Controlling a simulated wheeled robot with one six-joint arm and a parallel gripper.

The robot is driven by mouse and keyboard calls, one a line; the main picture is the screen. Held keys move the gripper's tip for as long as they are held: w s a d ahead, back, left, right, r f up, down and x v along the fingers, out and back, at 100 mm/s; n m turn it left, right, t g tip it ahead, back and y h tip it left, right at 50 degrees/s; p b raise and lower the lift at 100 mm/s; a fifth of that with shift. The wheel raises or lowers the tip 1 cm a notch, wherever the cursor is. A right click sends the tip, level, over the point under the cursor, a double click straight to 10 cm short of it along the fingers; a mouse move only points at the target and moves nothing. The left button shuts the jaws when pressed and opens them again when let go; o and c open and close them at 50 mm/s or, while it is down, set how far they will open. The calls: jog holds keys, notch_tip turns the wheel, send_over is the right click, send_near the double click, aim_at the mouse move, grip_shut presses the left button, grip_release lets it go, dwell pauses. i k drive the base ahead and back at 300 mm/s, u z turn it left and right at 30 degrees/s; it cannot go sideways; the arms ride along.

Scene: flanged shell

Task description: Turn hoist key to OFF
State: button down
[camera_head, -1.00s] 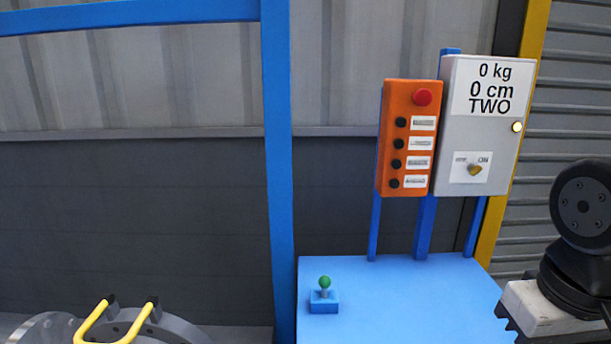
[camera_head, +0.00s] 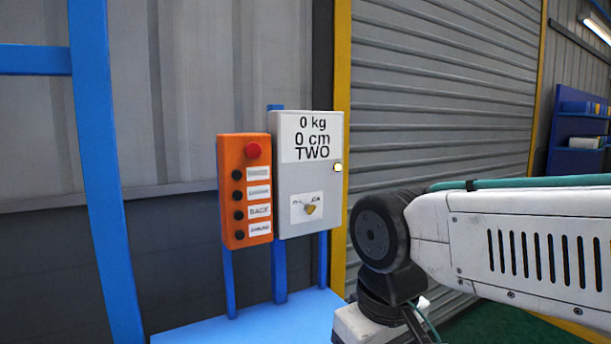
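The hoist key (camera_head: 310,209) is a small brass-coloured key in a white switch plate low on the grey control box (camera_head: 327,187). It points toward the right-hand label, which is too small here to read for certain. The box's display reads "0 kg, 0 cm, TWO", and a small lamp (camera_head: 338,167) glows on its right edge. My arm reaches in from the right, and its dark joint stands to the right of the box, apart from it. My gripper is not in view.
An orange button panel (camera_head: 245,190) with a red stop button (camera_head: 253,150) and several black buttons is left of the box. Both stand over a blue table (camera_head: 265,322). A blue post (camera_head: 100,160) rises at left. A roller shutter (camera_head: 440,100) is behind my arm.

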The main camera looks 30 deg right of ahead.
aim_at(309, 209)
jog(key=u, duration=0.05)
jog(key=k, duration=1)
jog(key=z, duration=1.4)
jog(key=i, duration=1.05)
jog(key=u, duration=1.35)
